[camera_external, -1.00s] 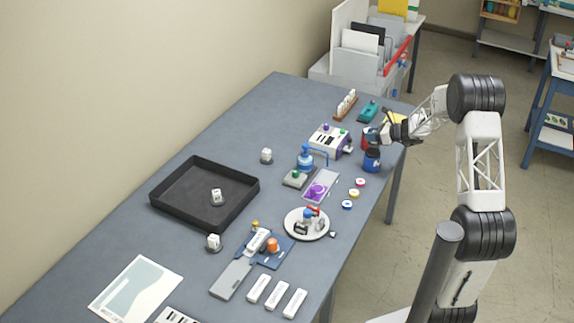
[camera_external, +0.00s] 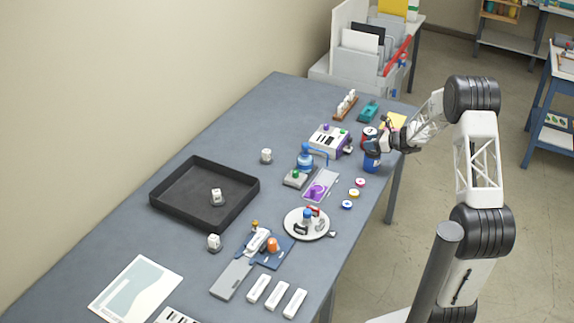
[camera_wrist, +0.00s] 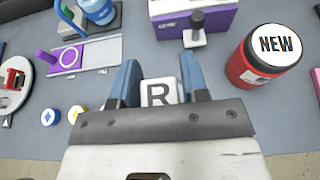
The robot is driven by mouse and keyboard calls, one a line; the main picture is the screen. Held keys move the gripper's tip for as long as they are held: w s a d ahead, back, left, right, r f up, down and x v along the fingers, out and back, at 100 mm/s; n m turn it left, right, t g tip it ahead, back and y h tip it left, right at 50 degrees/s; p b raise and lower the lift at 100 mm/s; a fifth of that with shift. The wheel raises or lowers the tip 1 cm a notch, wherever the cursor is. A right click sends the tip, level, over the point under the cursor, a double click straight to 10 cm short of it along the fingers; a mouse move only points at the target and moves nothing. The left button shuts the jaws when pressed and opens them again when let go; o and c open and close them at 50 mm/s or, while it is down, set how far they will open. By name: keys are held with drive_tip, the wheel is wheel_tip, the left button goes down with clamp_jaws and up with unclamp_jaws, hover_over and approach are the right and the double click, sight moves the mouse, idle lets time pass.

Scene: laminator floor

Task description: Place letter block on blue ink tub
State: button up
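The block cannot be made out in the external view.
A white and purple device (camera_external: 328,138) stands left of the tubs, with a blue bottle (camera_external: 305,158) farther left. Several small round discs (camera_external: 359,183) lie in front. Other white blocks stand on the table and in a black tray (camera_external: 180,195). A yellow sheet (camera_external: 396,120) lies behind the gripper.

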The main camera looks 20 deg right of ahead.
drive_tip(key=shift+o, duration=1.3)
drive_tip(key=shift+r, duration=0.2)
drive_tip(key=v, duration=1.2)
drive_tip(key=s+a+r+n+g+h, duration=0.1)
drive_tip(key=s+a+r+n+g, duration=0.3)
drive_tip(key=s+a+n, duration=0.5)
drive_tip(key=s+a+r+n+g+h, duration=0.25)
drive_tip(key=s+a+r+n, duration=0.35)
drive_tip(key=s, duration=0.4)
drive_tip(key=s+a+n+h, duration=0.1)
drive_tip(key=s+n+h, duration=0.2)
drive_tip(key=s+n, duration=0.3)
drive_tip(key=s+a+r+n+h, duration=0.1)
drive_tip(key=s+n+h, duration=0.2)
drive_tip(key=s, duration=1.1)
drive_tip(key=n, duration=0.2)
drive_tip(key=shift+s+a+r+n, duration=0.25)
drive_tip(key=shift+a+r+n, duration=0.1)
drive_tip(key=shift+n, duration=0.05)
